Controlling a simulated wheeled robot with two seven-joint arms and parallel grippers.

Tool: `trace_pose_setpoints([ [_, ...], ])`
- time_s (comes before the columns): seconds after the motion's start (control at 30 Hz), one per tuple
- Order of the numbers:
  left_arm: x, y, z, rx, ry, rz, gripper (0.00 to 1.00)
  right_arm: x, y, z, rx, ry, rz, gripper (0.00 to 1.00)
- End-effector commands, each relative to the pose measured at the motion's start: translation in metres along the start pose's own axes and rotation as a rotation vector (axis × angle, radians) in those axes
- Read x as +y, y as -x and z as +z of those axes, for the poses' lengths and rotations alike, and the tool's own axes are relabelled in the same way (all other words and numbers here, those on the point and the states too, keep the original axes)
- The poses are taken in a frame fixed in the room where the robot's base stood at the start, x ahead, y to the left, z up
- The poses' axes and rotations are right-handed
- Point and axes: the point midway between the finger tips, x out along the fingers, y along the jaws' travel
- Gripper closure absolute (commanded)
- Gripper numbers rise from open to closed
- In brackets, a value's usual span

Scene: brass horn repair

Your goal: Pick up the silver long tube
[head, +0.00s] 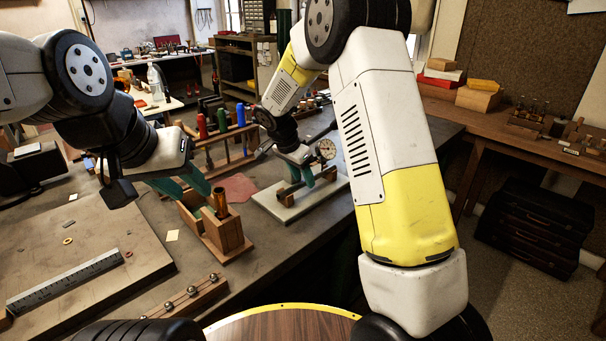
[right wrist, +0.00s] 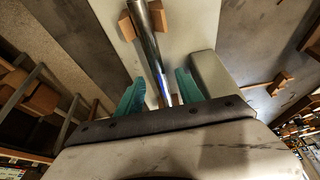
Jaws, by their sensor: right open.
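The silver long tube (right wrist: 148,42) shows in the right wrist view, resting across wooden blocks (right wrist: 128,26) above a pale plate. My right gripper (right wrist: 160,92) is open, with one teal finger on each side of the tube and visible space between finger and tube. In the head view, my right gripper (head: 295,178) is low over the pale plate (head: 285,211), and its fingers and wrist partly hide the tube. My left gripper (head: 196,184) has its teal fingers apart, just above and behind a wooden holder.
The wooden holder (head: 228,232) has a brass tube (head: 220,200) standing in it. A rack with coloured handles (head: 221,120) is behind. A ruler (head: 66,281) lies on the board at left, and a ball rack (head: 187,296) is in front.

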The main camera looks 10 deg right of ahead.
Motion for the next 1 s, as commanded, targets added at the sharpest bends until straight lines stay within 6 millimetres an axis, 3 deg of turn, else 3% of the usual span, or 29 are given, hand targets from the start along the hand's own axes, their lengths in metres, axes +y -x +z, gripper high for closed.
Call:
trace_pose_setpoints([
  [0.27,0.0,0.0,0.0,0.0,0.0,0.0,0.64,-0.0003,-0.0063,0.0001,0.0,0.0,-0.002,0.56],
  [0.5,0.0,0.0,0.0,0.0,0.0,0.0,0.64,-0.0002,-0.0061,-0.0001,0.0,0.0,-0.002,1.0],
  [1.0,0.0,0.0,0.0,0.0,0.0,0.0,0.64,0.0028,0.0006,0.001,0.001,0.0,-0.003,1.0],
])
